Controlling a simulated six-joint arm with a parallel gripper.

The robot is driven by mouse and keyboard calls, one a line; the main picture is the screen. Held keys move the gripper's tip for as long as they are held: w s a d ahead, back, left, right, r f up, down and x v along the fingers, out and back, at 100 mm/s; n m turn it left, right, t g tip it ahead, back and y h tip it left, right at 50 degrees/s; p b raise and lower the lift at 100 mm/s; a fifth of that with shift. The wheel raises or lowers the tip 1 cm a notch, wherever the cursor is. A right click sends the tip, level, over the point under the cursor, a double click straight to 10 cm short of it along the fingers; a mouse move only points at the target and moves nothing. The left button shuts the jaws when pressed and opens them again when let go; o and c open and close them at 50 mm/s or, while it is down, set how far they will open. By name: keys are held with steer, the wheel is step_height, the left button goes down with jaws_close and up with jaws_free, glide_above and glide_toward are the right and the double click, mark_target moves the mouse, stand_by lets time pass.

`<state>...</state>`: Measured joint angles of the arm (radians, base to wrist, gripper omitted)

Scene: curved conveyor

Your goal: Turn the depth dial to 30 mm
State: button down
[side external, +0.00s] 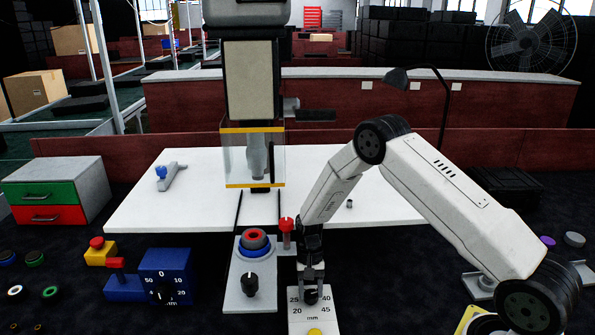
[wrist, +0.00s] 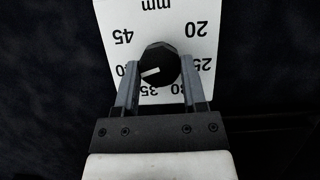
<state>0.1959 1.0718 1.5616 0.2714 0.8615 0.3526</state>
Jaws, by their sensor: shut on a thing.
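The depth dial is a black faceted knob (wrist: 159,63) with a white pointer line, on a white plate (wrist: 118,18) marked in mm. In the wrist view the numbers are upside down, with 45 and 40 at left, 35 and 30 below, and 20 and 25 at right. The pointer aims left and slightly down, close to the 40. My gripper (wrist: 160,66) has a finger on each side of the knob and is shut on it. In the side external view my gripper (side external: 311,288) comes down from above onto the dial, and its fingers hide part of the scale.
A grey panel with a black knob (side external: 249,284) and a red-and-blue button (side external: 254,241) stands just left. A blue box with a numbered dial (side external: 165,276) is farther left. A red-topped post (side external: 287,232) stands close to my wrist. A yellow button (side external: 315,332) is at the plate's front.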

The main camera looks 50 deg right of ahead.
steer(key=n+g+h, duration=0.1)
steer(key=n, duration=0.3)
steer(key=shift+a, duration=0.15)
steer(key=shift+c, duration=0.7)
jaws_free()
